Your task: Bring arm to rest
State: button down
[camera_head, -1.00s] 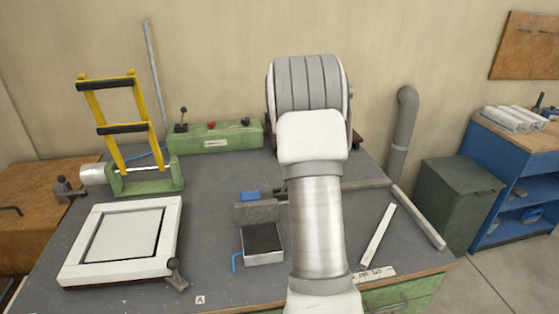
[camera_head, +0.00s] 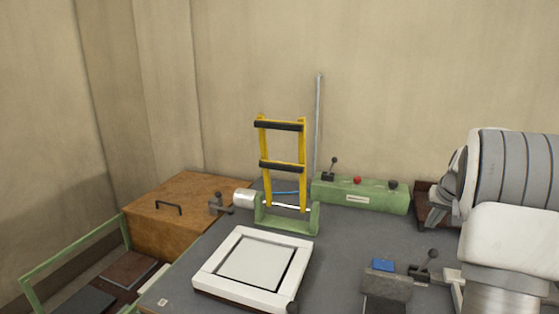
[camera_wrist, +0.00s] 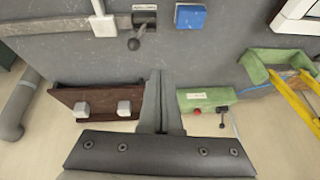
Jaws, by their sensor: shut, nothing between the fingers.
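My gripper (camera_wrist: 160,78) is at the lower middle of the wrist view, its two grey fingers together with nothing between them. It points over the bench top, between a dark brown block with two pale knobs (camera_wrist: 100,106) and the green control box (camera_wrist: 203,98). In the head view my white and grey arm fills the right edge. It hides part of the bench there, and I cannot make out the gripper fingers in that view.
A wooden cabinet (camera_head: 165,230) adjoins at left. Bare bench lies between frame and clamp.

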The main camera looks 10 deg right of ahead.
jog(key=s+a+r+n, duration=0.1)
jog(key=s+a+r, duration=0.3)
jog(key=a, duration=0.3)
jog(key=s+a+r+n+y, duration=0.1)
jog(key=s+a+r, duration=0.2)
jog(key=a, duration=0.4)
jog(key=s+a+r+n, duration=0.1)
jog(key=s+a+r, duration=0.3)
jog(key=a, duration=0.3)
jog(key=s+a+f+n, duration=0.1)
jog(key=s+a+f, duration=0.1)
jog(key=s+a, duration=0.4)
jog(key=s+a+f+n, duration=0.1)
jog(key=s+a, duration=0.5)
jog(key=s, duration=0.8)
jog(key=shift+f+n+t, duration=0.3)
jog(key=shift+f+n, duration=0.1)
jog(key=shift+n, duration=0.1)
jog(key=shift+a, duration=0.1)
